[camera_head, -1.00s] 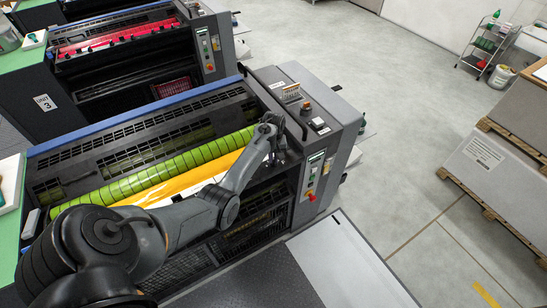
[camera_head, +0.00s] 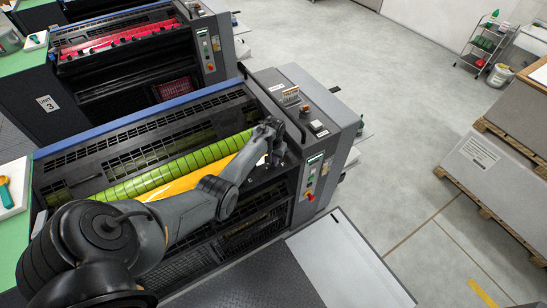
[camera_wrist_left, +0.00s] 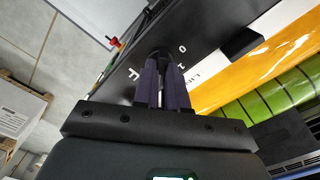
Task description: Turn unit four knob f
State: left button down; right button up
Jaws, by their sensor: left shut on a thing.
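The press unit in front (camera_head: 285,85) has a green striped roller (camera_head: 185,170) and a yellow roller (camera_head: 195,180). My left arm reaches across it, with the left gripper (camera_head: 277,155) at the right end of the rollers. In the left wrist view, the left gripper (camera_wrist_left: 160,68) has its two purple-grey fingers closed around a small dark knob (camera_wrist_left: 158,54) on the black side plate. White marks, one like an F, stand around the knob. The fingers hide most of the knob, so its angle is hard to tell. My right gripper is not in view.
A control panel with coloured buttons (camera_head: 311,180) is right of the gripper. A black block (camera_wrist_left: 240,42) stands out from the plate in the wrist view. Unit 3 (camera_head: 120,65) is behind. Pallets with stacks (camera_head: 490,165) stand at right, across open floor.

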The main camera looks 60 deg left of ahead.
pick_arm(q)
jog(key=shift+m+p, duration=0.65)
jog(key=shift+m, duration=1.35)
jog(key=c, duration=1.2)
grip_release()
jog(key=shift+r, duration=0.55)
jog(key=shift+r+p, duration=0.5)
jog(key=shift+r, duration=4.4)
jog(key=shift+d, duration=0.1)
